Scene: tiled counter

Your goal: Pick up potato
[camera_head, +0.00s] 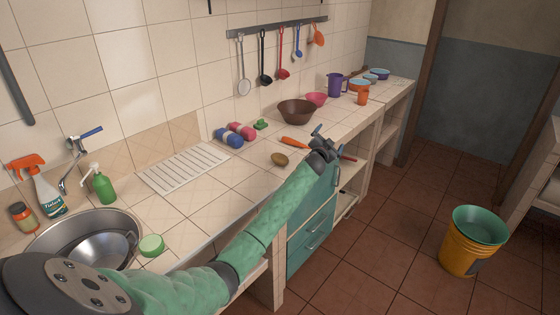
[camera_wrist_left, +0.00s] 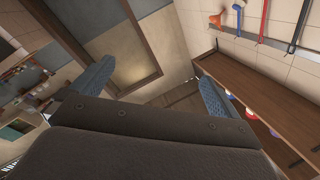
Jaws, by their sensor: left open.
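A small brown potato (camera_head: 279,159) lies on the tiled counter (camera_head: 232,198), near its front edge, in the head view. My left arm reaches in from the lower left. My left gripper (camera_head: 328,144) is beyond the potato and to its right, near the counter's front edge, and is apart from it. In the left wrist view the two blue fingers of the left gripper (camera_wrist_left: 152,88) are wide apart with nothing between them. The potato does not show in the wrist view. My right gripper is not in view.
An orange carrot (camera_head: 294,143) lies close to the left gripper. Blue and pink rolls (camera_head: 229,138) and a brown bowl (camera_head: 297,111) stand farther back. A sink (camera_head: 85,240) is at the lower left. A yellow bucket (camera_head: 462,250) stands on the floor.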

